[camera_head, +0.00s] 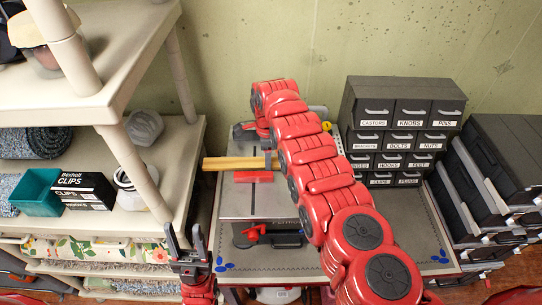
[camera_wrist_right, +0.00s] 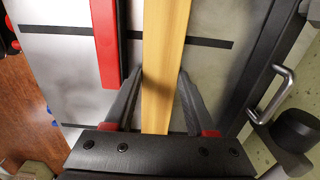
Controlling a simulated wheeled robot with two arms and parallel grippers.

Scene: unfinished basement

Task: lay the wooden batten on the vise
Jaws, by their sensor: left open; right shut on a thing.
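The pale yellow wooden batten (camera_head: 228,163) lies level over a grey metal-topped machine at the back of the bench. It also runs up the middle of the right wrist view (camera_wrist_right: 166,45). My right gripper (camera_wrist_right: 160,92) is shut on it, one finger on each side; in the head view its arm hides much of this area. I cannot tell whether the batten touches anything below. A dark metal part (camera_head: 241,131) behind the batten may belong to the vise; I cannot tell for sure. My left gripper (camera_head: 186,240) is open and empty, low between shelf and bench.
A red bar (camera_head: 253,177) lies on the machine (camera_head: 240,203) just in front of the batten. A dark drawer cabinet (camera_head: 401,130) stands behind right of my arm. A beige shelf (camera_head: 110,98) with boxes stands left. Free mat (camera_head: 235,262) shows at the front.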

